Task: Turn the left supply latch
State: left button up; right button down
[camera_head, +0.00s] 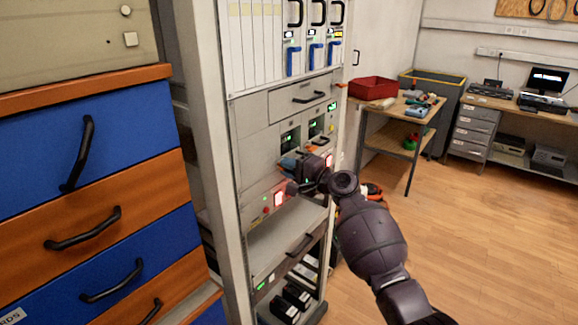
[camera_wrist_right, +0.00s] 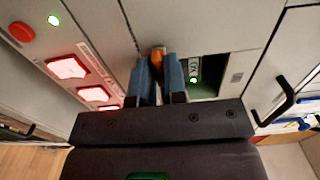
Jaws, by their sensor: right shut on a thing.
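My right gripper (camera_head: 288,164) reaches the front of the grey rack, just below the left supply's dark window (camera_head: 290,140). In the right wrist view, its two blue fingertips (camera_wrist_right: 158,72) are shut on a small orange latch (camera_wrist_right: 157,53), which I take as the left supply latch. Only the latch's tip shows between the fingers, so its exact angle is hard to tell. A dark window with a green light (camera_wrist_right: 194,75) is right beside the fingers. The right supply's window (camera_head: 316,127) is farther right in the head view. My left gripper is not in view.
Below the gripper is a panel with a lit red switch (camera_head: 279,198); in the wrist view several red switches (camera_wrist_right: 68,68) glow at left. A drawer with a black handle (camera_head: 309,97) is above. A blue and orange cabinet (camera_head: 85,170) stands at left. Floor at right is clear.

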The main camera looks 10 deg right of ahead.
jog(key=shift+f, duration=0.1)
jog(key=c, duration=1.2)
grip_release()
jog(key=b+v, duration=0.1)
jog(key=v, duration=1)
